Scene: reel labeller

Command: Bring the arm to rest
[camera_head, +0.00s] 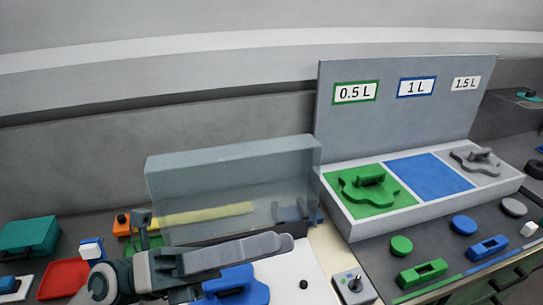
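My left gripper (275,243) comes in from the lower left, its grey fingers pointing right, low in front of the clear cover. From this angle I cannot tell whether the fingers are apart. A blue handled piece (238,284) shows just below the fingers, over the white plate; I cannot tell whether they touch it. My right gripper is not in view.
A clear cover (230,180) stands behind my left gripper. At right, a labelled rack (345,212) has a green piece (368,186), a bare blue pad (430,176) and a grey piece (476,160). A small switch box (353,287) stands in front. A red tray (62,277) lies at left.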

